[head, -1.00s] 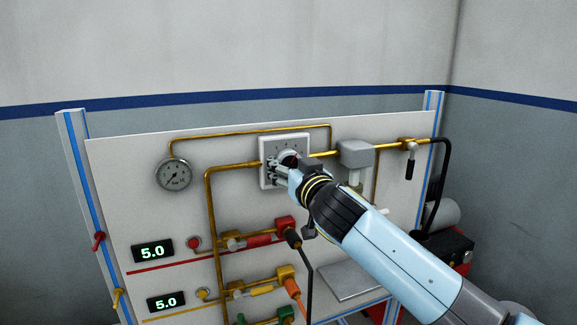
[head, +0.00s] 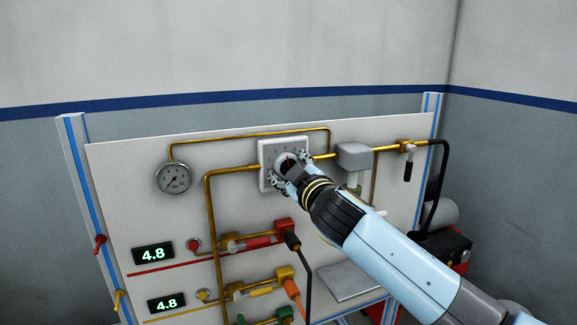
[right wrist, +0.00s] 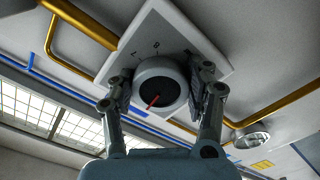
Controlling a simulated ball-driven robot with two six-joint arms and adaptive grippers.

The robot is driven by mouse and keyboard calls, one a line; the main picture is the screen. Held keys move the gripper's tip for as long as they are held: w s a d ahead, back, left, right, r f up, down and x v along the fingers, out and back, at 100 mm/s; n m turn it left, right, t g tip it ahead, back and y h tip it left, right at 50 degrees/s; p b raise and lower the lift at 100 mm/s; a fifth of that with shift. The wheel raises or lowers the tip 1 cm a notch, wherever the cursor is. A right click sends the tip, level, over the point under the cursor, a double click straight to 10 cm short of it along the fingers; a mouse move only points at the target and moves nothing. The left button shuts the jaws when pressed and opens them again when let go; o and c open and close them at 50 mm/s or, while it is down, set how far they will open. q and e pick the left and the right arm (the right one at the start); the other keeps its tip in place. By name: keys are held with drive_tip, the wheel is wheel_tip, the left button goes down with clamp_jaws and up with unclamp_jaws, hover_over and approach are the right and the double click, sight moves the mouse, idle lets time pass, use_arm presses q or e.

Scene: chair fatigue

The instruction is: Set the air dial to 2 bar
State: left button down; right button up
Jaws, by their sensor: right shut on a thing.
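The air dial (right wrist: 157,84) is a round grey knob with a red pointer line on a square white plate (right wrist: 190,30). In the head view the plate (head: 264,152) is on the upper middle of the panel, and the knob is mostly hidden behind my gripper. My right gripper (right wrist: 160,92) is shut on the knob, one finger on each side; it also shows in the head view (head: 288,172). The pressure gauge (head: 174,178) is left of the dial. Two green displays read 4.8, the upper (head: 153,253) and the lower (head: 166,303). My left gripper is not in view.
Brass pipes (head: 212,210) run across the white panel (head: 130,205). A grey filter block (head: 355,156) and a valve with a black handle (head: 408,168) are right of the dial. Red and yellow fittings with hoses are below. A grey shelf plate (head: 348,281) is at lower right.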

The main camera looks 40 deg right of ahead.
drive_tip(key=n+p, duration=0.2)
drive_tip(key=n, duration=0.4)
drive_tip(key=shift+d+r, duration=0.1)
drive_tip(key=shift+r, duration=0.05)
drive_tip(key=n+p, duration=0.1)
drive_tip(key=n, duration=0.4)
drive_tip(key=shift+n, duration=0.4)
drive_tip(key=o, duration=1.2)
drive_tip(key=v, duration=1.2)
drive_tip(key=shift+s, duration=0.1)
